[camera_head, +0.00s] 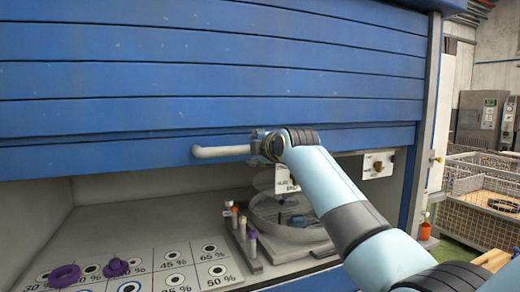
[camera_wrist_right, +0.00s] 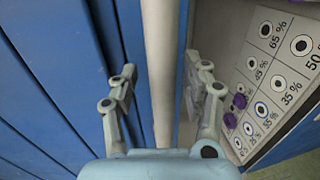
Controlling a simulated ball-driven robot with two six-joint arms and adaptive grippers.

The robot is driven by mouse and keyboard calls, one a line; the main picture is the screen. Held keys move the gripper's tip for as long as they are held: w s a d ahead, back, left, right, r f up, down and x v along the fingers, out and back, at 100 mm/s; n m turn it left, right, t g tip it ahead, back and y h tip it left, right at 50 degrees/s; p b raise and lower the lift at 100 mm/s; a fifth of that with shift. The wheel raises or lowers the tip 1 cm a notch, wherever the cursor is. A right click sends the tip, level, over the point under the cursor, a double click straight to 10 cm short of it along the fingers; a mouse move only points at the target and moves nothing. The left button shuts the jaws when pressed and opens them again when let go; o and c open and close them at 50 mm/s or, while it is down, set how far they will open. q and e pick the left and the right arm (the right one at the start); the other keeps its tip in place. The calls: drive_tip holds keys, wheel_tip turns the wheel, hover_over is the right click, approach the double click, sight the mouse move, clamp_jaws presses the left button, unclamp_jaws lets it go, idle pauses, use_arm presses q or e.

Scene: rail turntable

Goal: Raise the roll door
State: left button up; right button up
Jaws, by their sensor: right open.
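The blue slatted roll door (camera_head: 210,85) fills the upper part of the head view, partly raised, with its lower edge above an open cabinet. A pale bar handle (camera_head: 222,151) runs along its lower edge. My right gripper (camera_head: 262,146) is at the right part of the handle. In the right wrist view the handle (camera_wrist_right: 160,70) passes between the two open fingers of the gripper (camera_wrist_right: 160,90), with gaps on both sides. The door (camera_wrist_right: 60,70) lies to the left there. My left gripper is not in view.
Inside the cabinet is a board with percent marks (camera_head: 175,281), bearing purple rings (camera_head: 65,276). A rack with small vials (camera_head: 243,228) and a clear round vessel (camera_head: 285,212) stand right of it. A wire mesh crate (camera_head: 485,205) is outside at the right.

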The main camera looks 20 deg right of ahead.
drive_tip(key=s+r, duration=0.2)
drive_tip(key=s, duration=0.9)
drive_tip(key=shift+s+d, duration=0.2)
drive_tip(key=shift+s, duration=0.1)
